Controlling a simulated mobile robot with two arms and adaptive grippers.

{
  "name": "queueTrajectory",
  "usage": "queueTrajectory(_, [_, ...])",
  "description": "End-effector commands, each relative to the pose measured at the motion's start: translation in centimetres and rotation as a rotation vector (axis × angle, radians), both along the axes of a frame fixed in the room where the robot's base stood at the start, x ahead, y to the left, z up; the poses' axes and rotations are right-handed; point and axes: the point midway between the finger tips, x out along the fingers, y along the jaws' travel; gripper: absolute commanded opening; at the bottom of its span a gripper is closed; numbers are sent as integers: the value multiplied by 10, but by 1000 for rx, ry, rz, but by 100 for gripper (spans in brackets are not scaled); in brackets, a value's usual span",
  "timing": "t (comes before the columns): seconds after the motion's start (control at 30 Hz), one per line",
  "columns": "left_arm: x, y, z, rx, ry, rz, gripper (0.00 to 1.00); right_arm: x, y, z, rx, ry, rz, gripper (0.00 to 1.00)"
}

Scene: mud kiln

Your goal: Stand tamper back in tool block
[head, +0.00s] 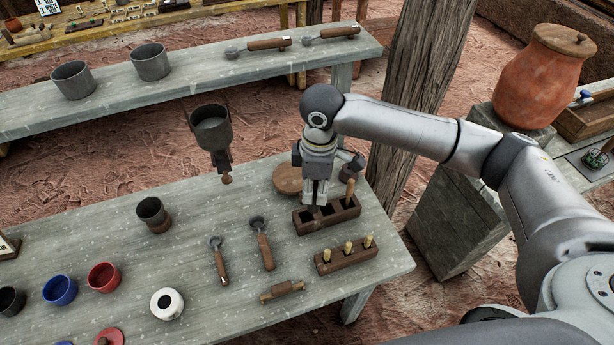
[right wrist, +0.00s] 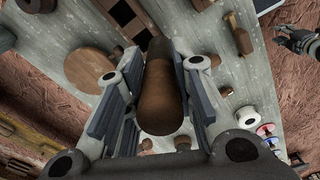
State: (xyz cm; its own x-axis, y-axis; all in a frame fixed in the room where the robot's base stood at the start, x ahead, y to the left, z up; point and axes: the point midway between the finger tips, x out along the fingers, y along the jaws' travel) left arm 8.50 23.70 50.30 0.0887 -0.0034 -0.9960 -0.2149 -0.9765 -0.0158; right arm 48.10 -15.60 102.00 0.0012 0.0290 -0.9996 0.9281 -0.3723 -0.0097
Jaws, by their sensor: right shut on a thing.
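My right gripper (head: 317,203) points down just above the dark wooden tool block (head: 335,219) on the near table. It is shut on the tamper, whose brown wooden handle (right wrist: 160,90) lies between the fingers in the right wrist view. The tamper's far end and its contact with the block are hidden, so I cannot tell if it is in a slot. Dark open slots show in the block, and a wooden handle (head: 349,190) stands at its right end. My left gripper (right wrist: 292,40) shows small at the right wrist view's upper right, its opening unclear.
A round wooden board (head: 288,180) lies just behind the block. A smaller block with several pegs (head: 346,259) stands in front. Two dark-headed tools (head: 262,243) lie left of it. Cups (head: 104,277) stand farther left. A wooden post (head: 410,90) rises behind.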

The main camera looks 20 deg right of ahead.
Motion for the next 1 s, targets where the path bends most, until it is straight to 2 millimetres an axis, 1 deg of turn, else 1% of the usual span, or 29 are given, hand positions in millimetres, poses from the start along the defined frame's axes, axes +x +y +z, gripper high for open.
queueTrajectory(0.03, [-2, 2, 7, 3, 2, 0, 40, 6, 2, 0, -3, 0, 83, 0])
queueTrajectory(0.2, [-2, 3, 17, 3, 4, 0, 40, 23, 6, -13, -13, -6, 371, 0])
queueTrajectory(0.3, [-2, 2, 21, 3, 4, 0, 40, 30, 8, -19, -20, -8, 503, 0])
queueTrajectory(0.4, [-2, 2, 24, 3, 3, 1, 40, 35, 8, -24, -25, -8, 599, 0])
queueTrajectory(0.5, [-1, 1, 25, 1, 3, 2, 40, 37, 8, -27, -29, -8, 656, 0])
queueTrajectory(0.67, [0, -1, 22, -1, 0, 3, 40, 38, 8, -32, -31, -8, 684, 0])
queueTrajectory(0.87, [2, -3, 11, -4, -3, 4, 40, 38, 8, -42, -31, -9, 682, 0])
queueTrajectory(1.0, [3, -3, -1, -4, -4, 4, 40, 38, 8, -52, -31, -9, 682, 0])
